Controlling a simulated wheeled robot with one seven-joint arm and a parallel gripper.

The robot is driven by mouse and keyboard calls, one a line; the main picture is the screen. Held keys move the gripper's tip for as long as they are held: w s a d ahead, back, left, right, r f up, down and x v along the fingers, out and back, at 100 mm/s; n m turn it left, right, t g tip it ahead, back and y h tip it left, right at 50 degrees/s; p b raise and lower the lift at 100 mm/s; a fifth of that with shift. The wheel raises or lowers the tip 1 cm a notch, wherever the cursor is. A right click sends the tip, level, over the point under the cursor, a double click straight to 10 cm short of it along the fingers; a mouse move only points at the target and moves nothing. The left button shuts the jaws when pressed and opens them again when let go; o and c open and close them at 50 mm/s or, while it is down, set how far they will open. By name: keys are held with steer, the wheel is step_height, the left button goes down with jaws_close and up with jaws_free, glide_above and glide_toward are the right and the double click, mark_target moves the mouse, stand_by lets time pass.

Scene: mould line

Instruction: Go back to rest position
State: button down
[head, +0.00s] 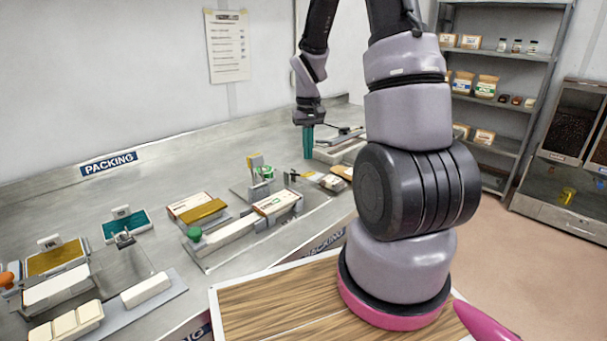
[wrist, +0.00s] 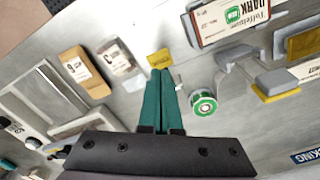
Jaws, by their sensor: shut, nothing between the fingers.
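My gripper (head: 308,142) hangs over the packing bench (head: 215,145) with its green fingers pointing down. In the wrist view the two green fingers (wrist: 161,75) lie together, shut with nothing between them. The fingers look apart from the things on the bench. A green and white roll (wrist: 204,104) shows just right of the fingers in the wrist view. It also shows in the head view (head: 265,173), left of my gripper.
A toffee box (wrist: 235,18), a brown packet (wrist: 82,70) and a pale packet (wrist: 115,57) lie near the fingers. Grey trays (wrist: 45,100) are at left. Fixtures with bars (head: 57,289) fill the bench's near left. A shelf rack (head: 505,75) stands beyond my arm.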

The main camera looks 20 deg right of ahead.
steer(key=shift+r, duration=0.45)
steer(key=shift+r, duration=0.4)
steer(key=s+a+r+m+t, duration=0.1)
steer(key=s+a+r+t, duration=0.15)
steer(key=r, duration=0.55)
steer(key=s+a+r+t, duration=0.1)
steer(key=s+r, duration=0.3)
steer(key=r, duration=0.4)
steer(key=s+a+r+m+t+y, duration=0.1)
steer(key=s+a+r+t+y, duration=0.1)
steer(key=s+r, duration=0.7)
steer(key=shift+s+a+r+m+t, duration=0.3)
steer(key=shift+s+a+t, duration=0.7)
steer(key=shift+s, duration=1.2)
steer(key=shift+a, duration=0.1)
